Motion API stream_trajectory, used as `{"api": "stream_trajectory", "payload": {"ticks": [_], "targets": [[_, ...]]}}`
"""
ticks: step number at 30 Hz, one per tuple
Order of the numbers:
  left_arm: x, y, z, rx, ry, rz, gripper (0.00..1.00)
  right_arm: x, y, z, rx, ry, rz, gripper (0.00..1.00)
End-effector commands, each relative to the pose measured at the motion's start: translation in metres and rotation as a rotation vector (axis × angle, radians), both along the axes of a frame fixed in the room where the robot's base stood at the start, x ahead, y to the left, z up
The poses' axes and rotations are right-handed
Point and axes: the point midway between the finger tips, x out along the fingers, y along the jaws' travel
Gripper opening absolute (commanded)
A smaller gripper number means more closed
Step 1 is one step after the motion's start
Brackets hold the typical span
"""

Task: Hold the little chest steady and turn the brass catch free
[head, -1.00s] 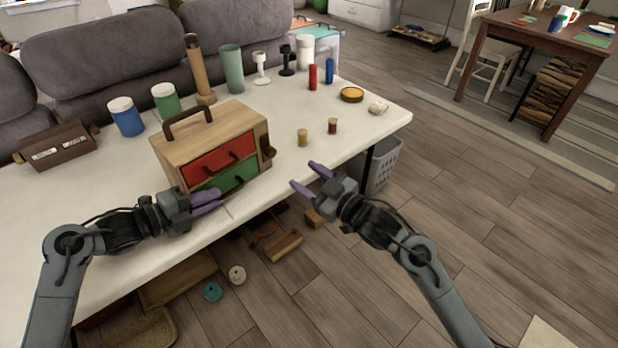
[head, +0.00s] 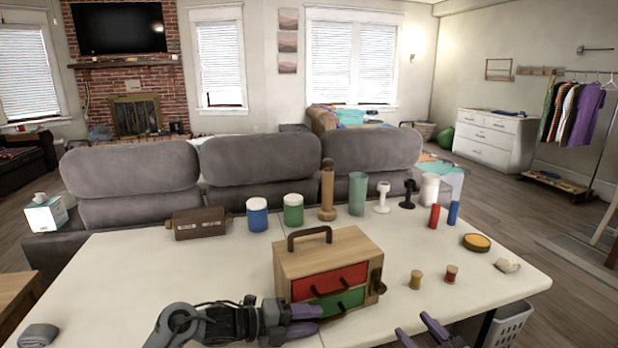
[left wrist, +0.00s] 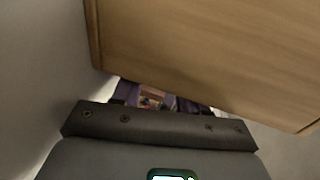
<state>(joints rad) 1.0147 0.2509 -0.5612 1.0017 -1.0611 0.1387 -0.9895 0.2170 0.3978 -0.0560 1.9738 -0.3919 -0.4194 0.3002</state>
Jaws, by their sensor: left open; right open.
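The little chest (head: 355,249) is a wooden box with a dark top handle, a red drawer (head: 330,281) above a green drawer (head: 338,303). It stands upright near the table's front edge. A dark brown catch-like fitting (head: 377,282) sits on its right side; its exact position is too small to tell. My left gripper (head: 308,319) is open and empty at the chest's front left, by the green drawer; I cannot tell whether it touches. The left wrist view shows a wooden face (left wrist: 200,50) close by. My right gripper (head: 420,334) is open, apart, front right of the chest.
Two spools (head: 416,280) (head: 451,274) stand right of the chest on the white table (head: 130,290). Jars, a brown box (head: 198,223), and several upright items line the back edge before a grey sofa (head: 260,165). The table's left part is mostly clear.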

Motion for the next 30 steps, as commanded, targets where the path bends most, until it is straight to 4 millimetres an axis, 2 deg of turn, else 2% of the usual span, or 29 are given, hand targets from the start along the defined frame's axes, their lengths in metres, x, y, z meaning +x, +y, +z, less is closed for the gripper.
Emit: {"api": "stream_trajectory", "payload": {"ticks": [1,5,6,17,22,30], "targets": [[0.000,0.000,0.000,0.000,0.000,0.000,0.50,0.000,0.000,0.000,0.000,0.000,0.000,0.56],[0.000,0.000,0.000,0.000,0.000,0.000,0.70,0.000,0.000,0.000,0.000,0.000,0.000,0.56],[0.000,0.000,0.000,0.000,0.000,0.000,0.72,0.000,0.000,0.000,0.000,0.000,0.000,0.56],[-0.001,0.007,0.000,0.002,0.001,0.002,0.72,0.000,0.000,0.000,0.000,0.000,0.000,0.56],[-0.008,0.026,0.005,0.003,-0.001,0.003,0.72,0.000,0.000,0.000,0.000,0.000,0.000,0.56],[-0.023,0.072,0.019,0.002,-0.002,0.002,0.72,0.000,0.000,0.000,0.000,0.000,0.000,0.56]]}}
